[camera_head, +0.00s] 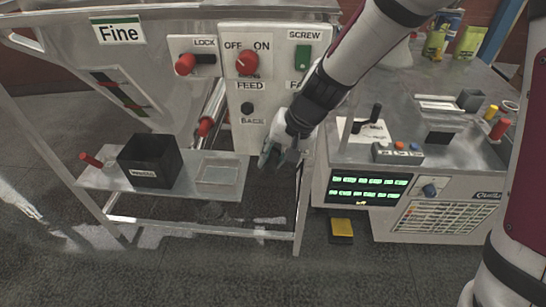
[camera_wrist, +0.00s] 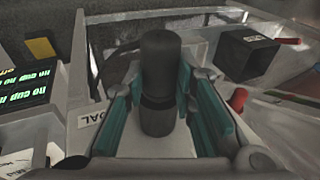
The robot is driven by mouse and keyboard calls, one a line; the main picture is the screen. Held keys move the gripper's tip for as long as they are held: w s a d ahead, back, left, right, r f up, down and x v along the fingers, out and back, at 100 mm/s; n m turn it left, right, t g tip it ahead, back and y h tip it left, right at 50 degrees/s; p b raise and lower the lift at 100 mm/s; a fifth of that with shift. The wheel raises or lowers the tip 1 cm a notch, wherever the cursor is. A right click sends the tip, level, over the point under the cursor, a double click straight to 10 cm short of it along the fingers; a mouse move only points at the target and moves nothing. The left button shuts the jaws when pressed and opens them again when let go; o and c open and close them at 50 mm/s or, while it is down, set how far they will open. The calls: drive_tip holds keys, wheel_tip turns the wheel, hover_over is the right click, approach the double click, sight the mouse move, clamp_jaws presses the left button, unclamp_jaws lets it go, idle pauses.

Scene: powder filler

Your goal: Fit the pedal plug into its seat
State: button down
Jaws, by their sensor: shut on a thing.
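The pedal plug (camera_wrist: 160,72) is a dark cylinder between the teal fingers of my gripper (camera_wrist: 158,112) in the wrist view. My gripper is shut on it. In the head view my gripper (camera_head: 275,155) is in front of the filler's right side, below the panel with the switches; the plug cannot be made out there. A white label ending in "DAL" (camera_wrist: 90,118) shows just left of the fingers in the wrist view. The seat itself is not visible; I cannot tell whether the plug touches it.
A black box (camera_head: 150,162) and a clear flat dish (camera_head: 218,175) stand on the metal shelf to the left. A control unit with a green-lit display (camera_head: 368,188) stands close on the right. A yellow pedal (camera_head: 341,230) lies on the floor below.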

drive_tip(key=shift+w+d+r, duration=0.1)
drive_tip(key=shift+w+r, duration=0.05)
drive_tip(key=shift+w, duration=0.3)
drive_tip(key=c, duration=1.3)
unclamp_jaws()
drive_tip(key=shift+r, duration=0.1)
drive_tip(key=shift+w+r, duration=0.1)
drive_tip(key=shift+r, duration=0.1)
drive_tip(key=s+v, duration=0.1)
drive_tip(key=v, duration=1)
drive_tip(key=s+d+r+h, duration=0.2)
drive_tip(key=s+d, duration=0.4)
drive_tip(key=s, duration=0.4)
drive_tip(key=s+d+r+g+h, duration=0.1)
drive_tip(key=s+d, duration=0.5)
drive_tip(key=s, duration=0.4)
drive_tip(key=s+d+r+h, duration=0.2)
drive_tip(key=s+d, duration=0.3)
drive_tip(key=s, duration=0.4)
wheel_tip(320, 180, up, 22)
drive_tip(key=t+p, duration=0.1)
drive_tip(key=p, duration=0.9)
drive_tip(key=t+p, duration=0.2)
drive_tip(key=p, duration=0.8)
drive_tip(key=shift+s+d+r+p, duration=0.1)
drive_tip(key=shift+r+p, duration=0.1)
drive_tip(key=shift+p, duration=0.2)
